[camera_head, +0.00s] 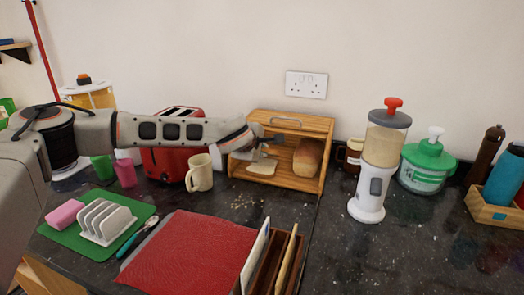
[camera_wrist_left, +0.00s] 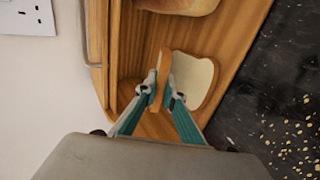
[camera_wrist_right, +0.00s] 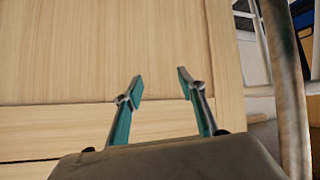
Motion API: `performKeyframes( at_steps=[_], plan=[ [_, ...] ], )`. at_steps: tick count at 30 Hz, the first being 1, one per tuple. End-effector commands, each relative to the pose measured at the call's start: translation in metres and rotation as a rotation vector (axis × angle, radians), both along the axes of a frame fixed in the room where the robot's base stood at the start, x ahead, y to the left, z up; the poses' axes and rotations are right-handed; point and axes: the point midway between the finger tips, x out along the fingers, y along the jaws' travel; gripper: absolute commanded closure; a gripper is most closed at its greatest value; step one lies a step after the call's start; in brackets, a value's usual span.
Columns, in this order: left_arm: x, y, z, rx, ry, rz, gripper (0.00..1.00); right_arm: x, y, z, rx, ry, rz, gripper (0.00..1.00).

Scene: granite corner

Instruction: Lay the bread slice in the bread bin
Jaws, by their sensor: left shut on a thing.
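The bread slice (camera_head: 262,168) is inside the open wooden bread bin (camera_head: 327,150), low and near its front left. It has a pale face and brown crust. My left gripper (camera_head: 266,151) is shut on it and reaches into the bin from the left. In the left wrist view the slice (camera_wrist_left: 200,80) is tilted, its crust edge between the fingertips (camera_wrist_left: 162,88). I cannot tell whether it touches the bin floor. My right gripper (camera_wrist_right: 157,85) is open and empty in front of a pale wooden panel, seen only in the right wrist view.
A bread loaf (camera_head: 308,157) fills the bin's right side. A red toaster (camera_head: 165,165) and cream mug (camera_head: 200,174) stand left of the bin. A white dispenser (camera_head: 368,195) stands to the right. A red mat (camera_head: 190,250) lies in front; some counter between is clear.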

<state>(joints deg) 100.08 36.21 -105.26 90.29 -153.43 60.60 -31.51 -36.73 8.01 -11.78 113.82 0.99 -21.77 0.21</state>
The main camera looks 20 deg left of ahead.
Motion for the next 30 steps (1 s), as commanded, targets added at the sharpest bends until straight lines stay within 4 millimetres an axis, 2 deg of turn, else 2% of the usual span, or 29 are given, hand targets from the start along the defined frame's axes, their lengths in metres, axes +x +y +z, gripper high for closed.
performKeyframes(
  at_steps=[8,9,10,11,21,30],
  plan=[
    [0.000,0.000,0.000,0.000,0.000,0.000,1.00,0.001,0.000,0.001,0.001,-0.002,0.000,0.60],
    [0.000,0.000,0.000,0.000,0.000,0.000,0.81,0.001,0.000,0.001,0.002,-0.003,0.000,0.60],
    [0.000,0.000,0.000,0.000,0.000,0.000,0.74,0.001,0.000,0.001,0.002,-0.003,0.000,0.60],
    [0.000,0.000,0.000,0.000,0.000,0.000,0.72,0.001,0.000,0.001,0.002,-0.003,0.000,0.60],
    [-0.001,0.000,0.001,0.001,0.000,-0.001,0.72,0.001,0.001,0.002,0.002,-0.004,0.000,0.60],
    [-0.017,0.000,0.016,0.000,-0.003,-0.001,0.72,0.007,0.001,0.020,0.003,-0.019,0.001,0.60]
  ],
)
